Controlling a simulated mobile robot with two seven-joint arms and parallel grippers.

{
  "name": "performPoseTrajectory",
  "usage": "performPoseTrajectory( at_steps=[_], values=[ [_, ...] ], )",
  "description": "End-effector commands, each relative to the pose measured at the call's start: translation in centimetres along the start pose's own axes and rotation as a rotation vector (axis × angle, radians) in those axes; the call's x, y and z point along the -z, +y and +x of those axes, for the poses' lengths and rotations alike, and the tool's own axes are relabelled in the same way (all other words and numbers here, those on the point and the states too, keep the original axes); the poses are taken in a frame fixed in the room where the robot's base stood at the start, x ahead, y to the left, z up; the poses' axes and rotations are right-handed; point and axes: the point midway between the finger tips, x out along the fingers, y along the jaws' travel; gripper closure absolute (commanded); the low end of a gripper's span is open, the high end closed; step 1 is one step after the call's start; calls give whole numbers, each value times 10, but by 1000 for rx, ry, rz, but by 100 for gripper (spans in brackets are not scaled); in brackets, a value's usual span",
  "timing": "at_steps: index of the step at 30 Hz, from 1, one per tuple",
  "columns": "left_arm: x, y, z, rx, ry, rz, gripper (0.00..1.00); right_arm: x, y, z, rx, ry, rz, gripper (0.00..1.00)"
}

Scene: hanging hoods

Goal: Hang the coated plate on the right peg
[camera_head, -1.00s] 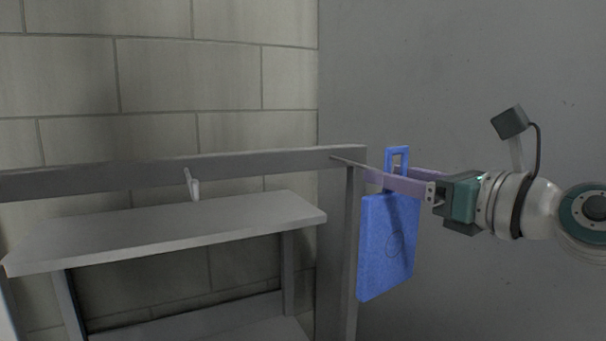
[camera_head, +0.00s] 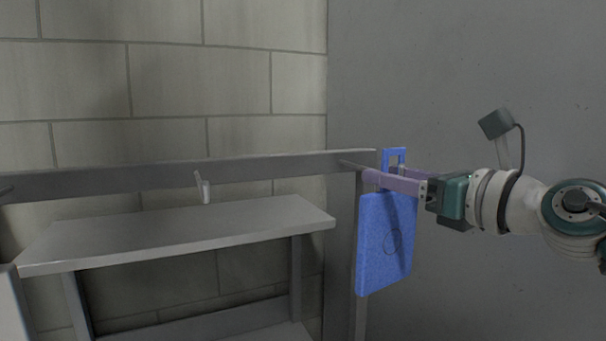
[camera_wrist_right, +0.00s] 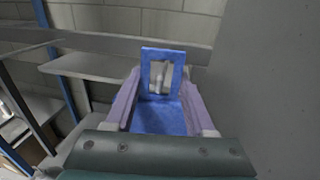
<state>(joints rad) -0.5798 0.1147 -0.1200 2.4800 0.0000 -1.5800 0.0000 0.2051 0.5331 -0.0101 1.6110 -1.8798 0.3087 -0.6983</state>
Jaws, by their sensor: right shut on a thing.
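The coated plate (camera_head: 386,242) is a blue, speckled slab with a rectangular loop handle on top, and it hangs upright in front of the right end of the grey rail. My right gripper (camera_head: 378,172) comes in from the right, with its purple fingers shut on the plate around its handle end. In the right wrist view, the plate (camera_wrist_right: 160,118) lies between both fingers, and a pale upright shape shows through the handle opening. A white upturned peg (camera_head: 204,189) stands on the rail, left of the plate and apart from it. My left gripper is not in view.
The grey rail (camera_head: 270,168) runs across above a grey shelf (camera_head: 180,234). A grey post (camera_head: 360,312) stands below the rail's right end, close to the plate. A block wall is behind, and a plain grey wall (camera_head: 480,70) fills the right.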

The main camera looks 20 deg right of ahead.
Motion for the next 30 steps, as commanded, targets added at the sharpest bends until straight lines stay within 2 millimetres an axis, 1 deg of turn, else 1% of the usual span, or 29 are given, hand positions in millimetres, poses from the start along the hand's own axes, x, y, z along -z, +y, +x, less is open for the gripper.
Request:
performPoseTrajectory(
  at_steps=[30],
  values=[
    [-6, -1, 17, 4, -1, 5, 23, 19, 0, 0, 0, -2, 0, 100]
  ],
)
